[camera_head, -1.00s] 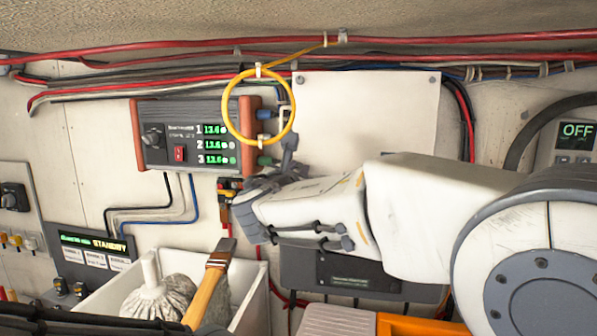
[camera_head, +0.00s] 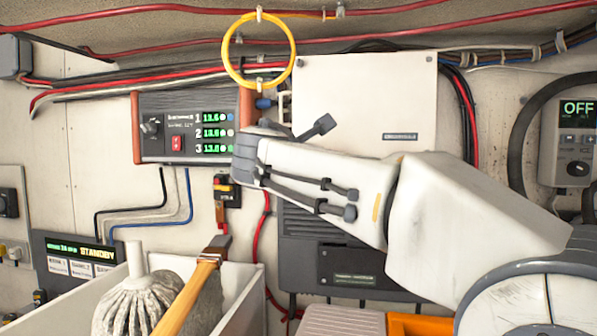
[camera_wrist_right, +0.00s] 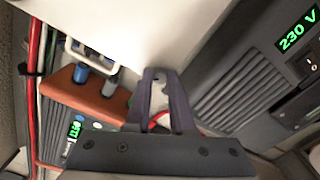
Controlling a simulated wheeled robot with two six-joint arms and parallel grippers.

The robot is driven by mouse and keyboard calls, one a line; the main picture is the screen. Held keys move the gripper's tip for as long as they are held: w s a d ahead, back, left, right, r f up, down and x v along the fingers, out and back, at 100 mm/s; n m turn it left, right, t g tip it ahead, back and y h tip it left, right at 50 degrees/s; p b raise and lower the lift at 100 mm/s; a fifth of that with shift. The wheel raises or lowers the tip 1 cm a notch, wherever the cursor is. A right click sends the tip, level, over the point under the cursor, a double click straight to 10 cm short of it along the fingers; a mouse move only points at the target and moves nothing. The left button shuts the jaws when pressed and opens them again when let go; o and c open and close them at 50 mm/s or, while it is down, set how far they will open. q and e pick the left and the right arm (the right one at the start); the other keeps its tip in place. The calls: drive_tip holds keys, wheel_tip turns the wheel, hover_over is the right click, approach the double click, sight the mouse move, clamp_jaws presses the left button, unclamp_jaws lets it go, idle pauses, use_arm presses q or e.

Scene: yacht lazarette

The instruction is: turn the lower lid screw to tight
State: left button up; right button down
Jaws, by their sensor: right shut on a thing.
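The white box lid (camera_head: 365,95) is on the wall at center, with small screws at its upper corners. My right arm covers its lower left part in the head view. In the wrist view the lid (camera_wrist_right: 185,30) fills the top, and a small pale lid screw (camera_wrist_right: 160,88) sits near its lower corner. My right gripper (camera_wrist_right: 160,74) has its two dark fingers closed in around this screw, at the lid's edge. How far the screw is turned cannot be seen. My left gripper is not in view.
A display unit (camera_head: 185,127) with several green readouts is to the left. A grey charger box (camera_head: 345,265) lies below the lid. A white bin (camera_head: 250,290) holds a mop and a wooden-handled tool.

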drive_tip(key=shift+f+m+b, duration=0.15)
drive_tip(key=shift+m+b, duration=2.85)
drive_tip(key=shift+m, duration=1.3)
drive_tip(key=c, duration=0.8)
unclamp_jaws()
drive_tip(key=shift+o, duration=0.2)
